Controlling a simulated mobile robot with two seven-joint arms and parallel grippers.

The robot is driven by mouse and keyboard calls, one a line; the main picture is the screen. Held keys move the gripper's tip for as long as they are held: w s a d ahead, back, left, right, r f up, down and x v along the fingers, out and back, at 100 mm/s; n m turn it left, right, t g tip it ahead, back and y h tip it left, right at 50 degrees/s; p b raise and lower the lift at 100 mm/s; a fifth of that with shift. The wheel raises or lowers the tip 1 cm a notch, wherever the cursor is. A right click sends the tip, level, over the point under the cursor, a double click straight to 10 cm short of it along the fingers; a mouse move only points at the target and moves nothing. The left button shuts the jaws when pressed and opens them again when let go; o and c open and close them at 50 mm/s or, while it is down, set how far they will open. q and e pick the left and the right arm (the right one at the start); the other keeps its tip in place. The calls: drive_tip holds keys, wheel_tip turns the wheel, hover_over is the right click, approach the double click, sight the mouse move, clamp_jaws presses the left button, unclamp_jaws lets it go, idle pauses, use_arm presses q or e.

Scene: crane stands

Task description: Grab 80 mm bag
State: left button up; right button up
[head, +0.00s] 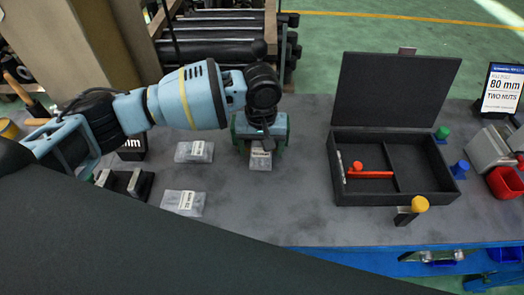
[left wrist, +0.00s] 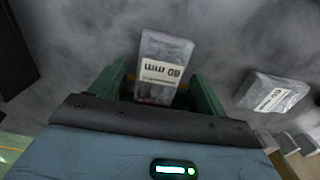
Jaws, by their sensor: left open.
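A clear bag with a white label (head: 261,161) lies on the grey bench under my left gripper (head: 260,146). The left wrist view shows this bag (left wrist: 165,52) between the two open green fingers (left wrist: 157,88), with a gap on each side. Its label is upside down and ends in "mm"; I cannot read the number surely. Two similar bags lie to the left in the head view, one farther back (head: 194,151) and one nearer (head: 183,204). One other bag also shows in the left wrist view (left wrist: 272,95). My right gripper is not in view.
An open black case (head: 390,199) with a red tool inside stands right of the gripper. A sign (head: 502,88) reads "80 mm, two nuts". A yellow-topped peg (head: 419,204) stands before the case. A red bin (head: 505,182) is at far right. The bench front is mostly clear.

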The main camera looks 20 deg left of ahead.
use_arm(q)
drive_tip(key=shift+f, duration=0.3)
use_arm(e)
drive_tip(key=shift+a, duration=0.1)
use_arm(q)
drive_tip(key=shift+c, duration=0.4)
drive_tip(key=c, duration=1.2)
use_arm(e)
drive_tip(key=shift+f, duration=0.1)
use_arm(q)
drive_tip(key=shift+r, duration=0.15)
